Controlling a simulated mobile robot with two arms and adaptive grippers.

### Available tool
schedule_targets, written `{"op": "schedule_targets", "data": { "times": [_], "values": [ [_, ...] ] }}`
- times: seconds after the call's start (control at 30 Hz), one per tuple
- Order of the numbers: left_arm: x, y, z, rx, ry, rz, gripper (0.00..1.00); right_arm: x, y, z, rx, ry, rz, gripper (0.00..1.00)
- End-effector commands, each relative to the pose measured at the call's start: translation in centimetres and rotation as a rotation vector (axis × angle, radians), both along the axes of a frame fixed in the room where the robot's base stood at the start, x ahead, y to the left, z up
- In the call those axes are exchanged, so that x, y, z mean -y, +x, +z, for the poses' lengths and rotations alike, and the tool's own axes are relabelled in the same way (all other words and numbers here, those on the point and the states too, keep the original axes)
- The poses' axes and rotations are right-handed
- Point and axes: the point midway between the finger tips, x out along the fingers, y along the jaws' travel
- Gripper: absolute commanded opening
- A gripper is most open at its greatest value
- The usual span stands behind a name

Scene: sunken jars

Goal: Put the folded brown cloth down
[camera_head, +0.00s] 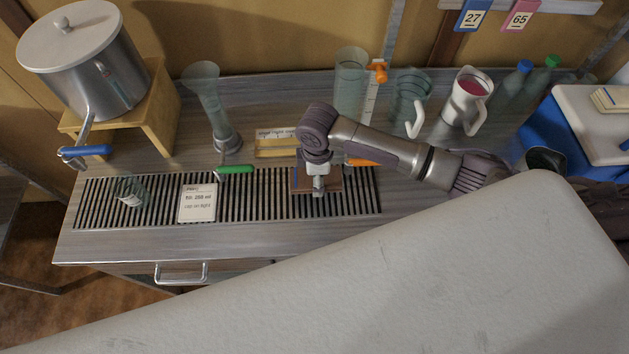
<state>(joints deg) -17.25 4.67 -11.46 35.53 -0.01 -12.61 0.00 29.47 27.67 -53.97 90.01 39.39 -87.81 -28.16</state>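The folded brown cloth (333,183) is a small dark brown rectangle over the right part of the slotted drain grate (260,202). My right gripper (318,190) comes in from the right and points down over the middle of the cloth, hiding part of it. The fingertips look close together at the cloth's near side. I cannot tell whether they grip it, or whether the cloth rests on the grate or hangs just above it. My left gripper is not in view.
On the grate stand a small glass (130,192) and a label card (198,203). Behind are a tall glass vessel (207,100), a glass cylinder (349,85), a glass jug (409,100) and a white jug with pink liquid (465,102). A pot (95,75) stands on a wooden stand.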

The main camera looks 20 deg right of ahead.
Motion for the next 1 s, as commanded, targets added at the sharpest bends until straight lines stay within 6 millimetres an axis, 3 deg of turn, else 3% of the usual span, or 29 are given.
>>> {"op": "schedule_targets", "data": {
  "times": [0.13,0.4,0.8,0.83,1.0],
  "values": [
    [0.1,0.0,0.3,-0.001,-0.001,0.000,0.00,-0.5,0.4,-0.7,-0.002,0.000,0.000,0.32],
    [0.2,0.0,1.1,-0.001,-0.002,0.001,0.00,-0.5,0.4,-4.2,-0.001,-0.001,0.000,0.32],
    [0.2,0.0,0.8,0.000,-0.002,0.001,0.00,-0.4,0.4,-4.8,0.000,-0.001,0.001,0.32],
    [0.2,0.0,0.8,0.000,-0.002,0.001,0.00,-0.4,0.4,-4.8,0.000,0.000,0.001,0.68],
    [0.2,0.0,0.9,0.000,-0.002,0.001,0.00,-0.4,0.4,-4.8,0.000,-0.001,0.001,0.92]
  ]
}}
